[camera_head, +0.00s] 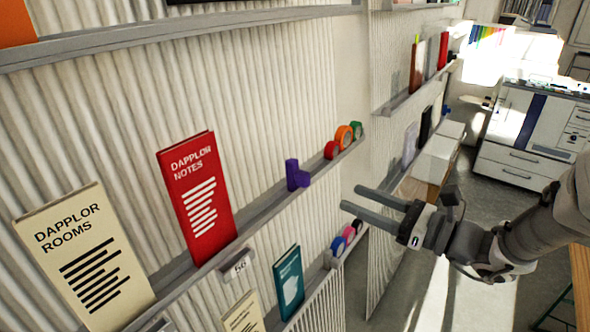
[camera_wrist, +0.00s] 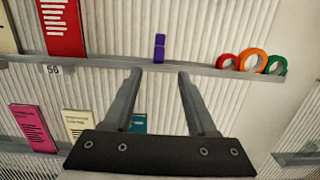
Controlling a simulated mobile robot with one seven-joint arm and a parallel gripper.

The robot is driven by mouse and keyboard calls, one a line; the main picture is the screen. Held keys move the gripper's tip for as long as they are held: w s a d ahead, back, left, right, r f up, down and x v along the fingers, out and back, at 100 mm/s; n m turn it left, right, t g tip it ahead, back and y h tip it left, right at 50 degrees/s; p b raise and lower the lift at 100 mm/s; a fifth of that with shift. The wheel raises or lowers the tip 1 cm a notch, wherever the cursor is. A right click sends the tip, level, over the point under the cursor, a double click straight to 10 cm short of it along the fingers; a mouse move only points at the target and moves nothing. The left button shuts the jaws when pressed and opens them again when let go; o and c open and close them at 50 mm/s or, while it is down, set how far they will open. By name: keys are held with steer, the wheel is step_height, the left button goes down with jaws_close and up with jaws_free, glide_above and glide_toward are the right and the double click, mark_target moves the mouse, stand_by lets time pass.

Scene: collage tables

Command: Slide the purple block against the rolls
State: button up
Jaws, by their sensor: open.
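The purple block (camera_head: 297,175) stands on the middle wall ledge, between the red book and the rolls. In the wrist view the purple block (camera_wrist: 160,47) is upright on the ledge, beyond and between my fingertips. The rolls are red (camera_head: 331,150), orange (camera_head: 344,137) and green (camera_head: 355,130), standing in a row at the ledge's far end. They also show in the wrist view, with the orange roll (camera_wrist: 253,62) in the middle. A gap of bare ledge separates block and rolls. My gripper (camera_head: 350,198) is open and empty, in front of the ledge and apart from the block.
The ledge (camera_head: 262,205) carries a red book (camera_head: 197,197) and a cream book (camera_head: 80,262) to the left. A lower ledge holds a teal book (camera_head: 288,282) and more rolls (camera_head: 337,245). A corrugated wall backs the ledges. The ledge between block and red roll is clear.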

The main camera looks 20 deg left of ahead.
mark_target(292, 173)
steer(key=p+x, duration=0.1)
steer(key=x, duration=1.4)
steer(key=shift+w+a+p, duration=0.15)
steer(key=shift+a+p, duration=0.25)
jaws_close()
stand_by(0.5)
